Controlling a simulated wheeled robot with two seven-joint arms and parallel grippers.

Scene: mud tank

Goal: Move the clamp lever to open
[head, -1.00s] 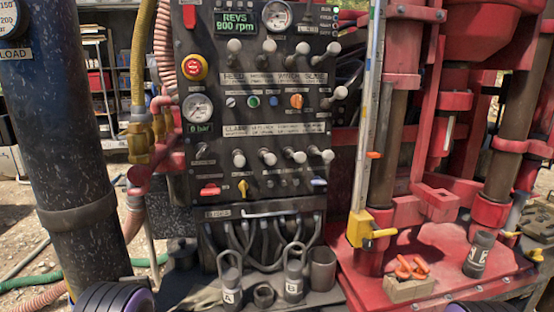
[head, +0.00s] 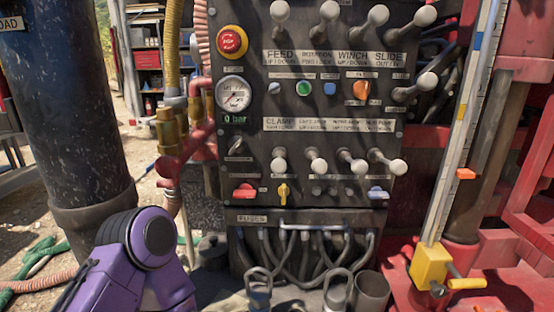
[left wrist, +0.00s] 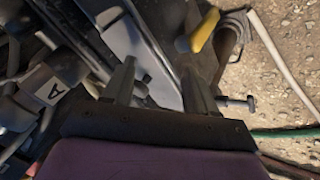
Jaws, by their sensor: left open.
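The black control panel (head: 300,140) stands ahead of me in the head view. Its CLAMP label (head: 283,124) sits on the lower white strip. Below the label is the clamp lever (head: 280,160), with a pale round knob, leftmost in a row of similar levers. My left arm shows purple at the lower left, with no fingers visible there. In the left wrist view my left gripper (left wrist: 158,88) is open, its two dark fingers apart with nothing clearly between them. The clamp lever cannot be made out there. My right gripper is out of view.
A red emergency stop (head: 232,42) and a pressure gauge (head: 234,93) reading 0 bar are on the panel's left. Red pipes (head: 190,145) and a dark column (head: 65,110) stand left of it. Cables and metal cups (head: 370,290) are below. A yellow block (head: 430,265) is at right.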

